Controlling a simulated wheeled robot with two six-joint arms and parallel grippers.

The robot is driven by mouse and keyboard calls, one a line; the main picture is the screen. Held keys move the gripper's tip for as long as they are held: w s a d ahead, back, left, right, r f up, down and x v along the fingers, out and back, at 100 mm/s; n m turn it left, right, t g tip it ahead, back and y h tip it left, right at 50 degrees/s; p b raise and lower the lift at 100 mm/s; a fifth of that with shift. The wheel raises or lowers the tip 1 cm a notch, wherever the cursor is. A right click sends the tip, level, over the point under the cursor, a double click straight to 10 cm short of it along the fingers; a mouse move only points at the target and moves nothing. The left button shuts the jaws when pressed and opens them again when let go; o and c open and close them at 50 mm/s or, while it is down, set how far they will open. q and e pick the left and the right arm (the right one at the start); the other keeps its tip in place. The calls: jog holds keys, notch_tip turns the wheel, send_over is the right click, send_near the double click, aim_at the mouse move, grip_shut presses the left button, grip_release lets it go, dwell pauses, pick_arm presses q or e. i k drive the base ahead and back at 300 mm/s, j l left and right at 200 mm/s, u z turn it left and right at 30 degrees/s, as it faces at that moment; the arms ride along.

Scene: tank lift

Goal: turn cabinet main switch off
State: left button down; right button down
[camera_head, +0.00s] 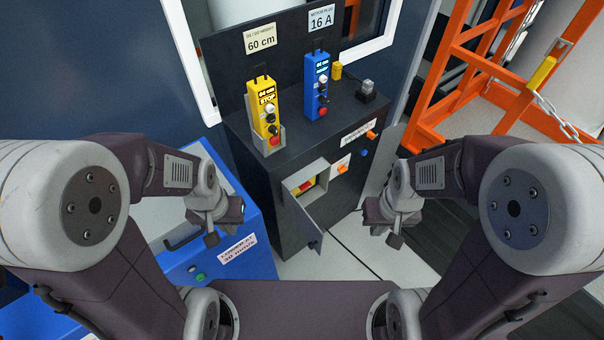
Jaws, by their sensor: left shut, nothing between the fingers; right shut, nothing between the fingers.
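The dark cabinet (258,194) stands in the middle of the head view. A small door (302,222) on its front hangs open. Inside the compartment is a red and yellow switch (304,187), partly hidden by the frame; I cannot tell its handle position. My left gripper (213,238) is shut and empty, left of the cabinet and in front of the blue box. My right gripper (393,240) is shut and empty, to the right of the open door. Both grippers are apart from the switch.
A yellow pendant (264,108) and a blue pendant (317,86) stand on the cabinet. Orange controls (341,168) sit right of the compartment. A blue box (238,262) stands at left. An orange frame (432,104) with a chain stands at right. Floor shows between my grippers.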

aim_at(303, 187)
jog(key=k+l+u, duration=0.2)
jog(key=l, duration=0.2)
jog(key=l+u, duration=0.25)
jog(key=l, duration=0.15)
jog(key=k+l+u, duration=0.2)
jog(key=l, duration=0.15)
jog(key=i, duration=0.1)
